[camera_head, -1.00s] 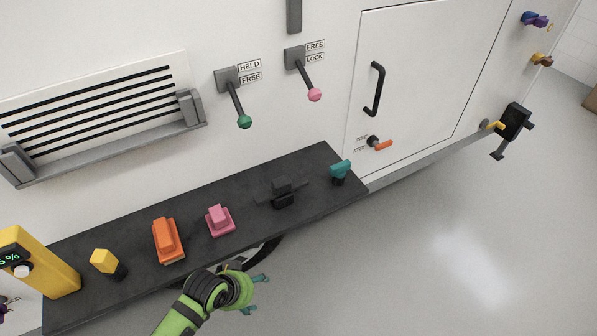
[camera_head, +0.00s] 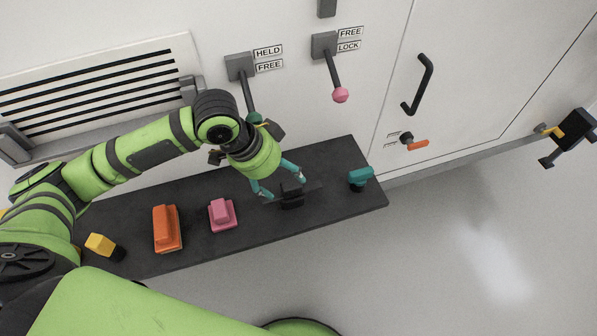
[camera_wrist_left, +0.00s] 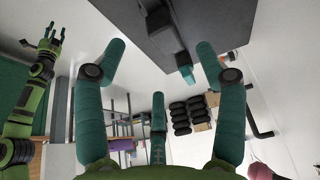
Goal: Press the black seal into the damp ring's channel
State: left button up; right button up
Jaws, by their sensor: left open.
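A black block with a flat base (camera_head: 291,195) sits on the dark shelf, right of the pink block. It may be the black seal, but I cannot tell for sure. My left gripper (camera_head: 279,180) is open just above and beside it, its teal fingers spread near the block. In the left wrist view the fingers (camera_wrist_left: 158,60) stand apart with nothing between them, and the dark block (camera_wrist_left: 163,30) is beyond them. My right gripper (camera_wrist_left: 48,36) shows at the left edge of that view with its fingers spread. I cannot make out the damp ring or its channel.
The shelf (camera_head: 235,245) also bears a pink block (camera_head: 222,214), an orange block (camera_head: 167,229), a yellow-and-black piece (camera_head: 103,246) and a teal knob (camera_head: 359,178). Levers with green and pink (camera_head: 340,95) knobs hang from the wall behind. Open floor lies to the right.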

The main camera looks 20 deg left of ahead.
aim_at(289, 187)
pick_arm(q)
jog(key=shift+w+a, duration=0.25)
jog(key=shift+w, duration=0.1)
jog(key=shift+f, duration=0.2)
jog(key=shift+s+d+f+p, duration=0.15)
jog(key=shift+d+f+p, duration=0.05)
jog(key=shift+f+p, duration=0.15)
jog(key=shift+s+d+f+p, duration=0.1)
jog(key=shift+d+f+p, duration=0.35)
jog(key=shift+f, duration=0.3)
jog(key=x, duration=0.2)
jog(key=shift+f+p, duration=0.35)
jog(key=shift+f, duration=0.05)
jog(key=shift+w+f, duration=0.35)
jog(key=shift+d+f, duration=0.1)
jog(key=c, duration=1)
pick_arm(e)
notch_tip(289, 187, up, 2)
jog(key=shift+d+r, duration=0.15)
jog(key=shift+r, duration=0.05)
